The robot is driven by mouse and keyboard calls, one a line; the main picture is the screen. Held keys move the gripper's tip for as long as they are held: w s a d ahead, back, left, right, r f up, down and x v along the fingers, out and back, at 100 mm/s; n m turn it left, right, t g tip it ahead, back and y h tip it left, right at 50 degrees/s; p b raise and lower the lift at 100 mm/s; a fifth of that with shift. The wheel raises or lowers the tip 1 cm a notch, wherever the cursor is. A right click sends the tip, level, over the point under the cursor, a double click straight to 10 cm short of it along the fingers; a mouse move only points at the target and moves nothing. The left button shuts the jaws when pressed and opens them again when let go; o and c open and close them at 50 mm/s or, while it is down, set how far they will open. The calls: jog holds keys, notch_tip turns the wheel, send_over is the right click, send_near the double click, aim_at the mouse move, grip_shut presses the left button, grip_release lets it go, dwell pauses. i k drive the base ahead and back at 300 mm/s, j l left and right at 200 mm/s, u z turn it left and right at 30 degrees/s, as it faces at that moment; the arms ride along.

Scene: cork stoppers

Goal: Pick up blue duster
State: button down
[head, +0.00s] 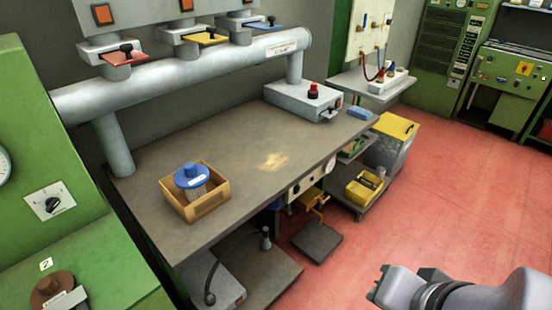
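A small flat blue thing (360,113), which looks like a folded cloth and may be the blue duster, lies at the right end of the grey workbench (235,195). It is just right of a grey box with a red knob (312,100). My gripper (378,285) is at the bottom right, in front of the bench and well apart from the blue thing. It points left. Its fingers are seen at an angle, so I cannot tell whether they are open or shut. Nothing shows in it.
A wooden box (208,205) on the bench holds a blue-topped object (192,176). A thick grey pipe (190,75) runs above the bench. A yellow bin (366,187) and a yellow-topped cabinet (395,130) stand to the right. Red floor (460,200) is clear there.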

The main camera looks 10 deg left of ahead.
aim_at(360, 113)
jog(key=i+l+u, duration=0.15)
jog(key=i, duration=0.25)
jog(key=i+l+u, duration=0.2)
jog(key=i+l, duration=0.2)
jog(key=i+l+u, duration=0.15)
jog(key=i+l, duration=0.2)
jog(key=i+l+u, duration=0.2)
jog(key=i+l, duration=0.2)
jog(key=i+l+u, duration=0.15)
jog(key=i+l, duration=0.2)
jog(key=l, duration=0.15)
jog(key=i+l+u, duration=0.2)
jog(key=l, duration=0.3)
jog(key=i+l+u, duration=0.15)
jog(key=i+l, duration=0.25)
jog(key=l, duration=0.15)
jog(key=i+l+u, duration=0.2)
jog(key=l, duration=0.35)
